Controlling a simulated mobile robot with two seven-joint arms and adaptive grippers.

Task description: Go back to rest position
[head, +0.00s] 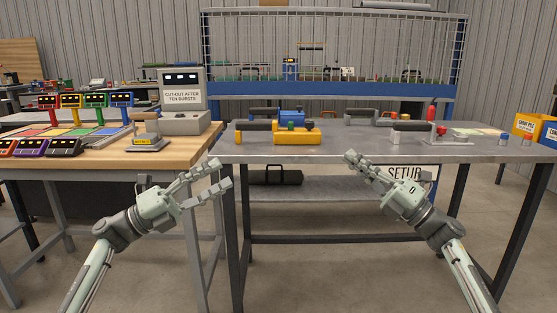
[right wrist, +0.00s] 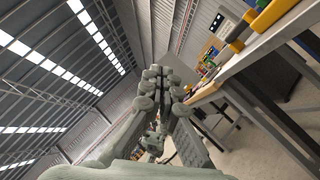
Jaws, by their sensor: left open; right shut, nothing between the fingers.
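My left gripper (head: 222,177) is in the head view, in front of the gap between the wooden bench and the grey bench. Its fingers are spread open with nothing between them. My right gripper (head: 350,158) is in front of the grey bench, at about the height of its front edge. Its fingers are together and hold nothing. In the right wrist view the right gripper's fingers (right wrist: 165,75) meet at the tips, with a bench to their right. Both arms reach up from the lower corners of the head view, apart from each other.
The grey metal bench (head: 340,153) carries a yellow and blue tool (head: 296,135) and a red-topped device (head: 432,112). The wooden bench (head: 185,150) at left holds a boxy monitor (head: 182,90) and coloured panels. A black bag (head: 275,175) lies on the lower shelf. Open floor shows between my arms.

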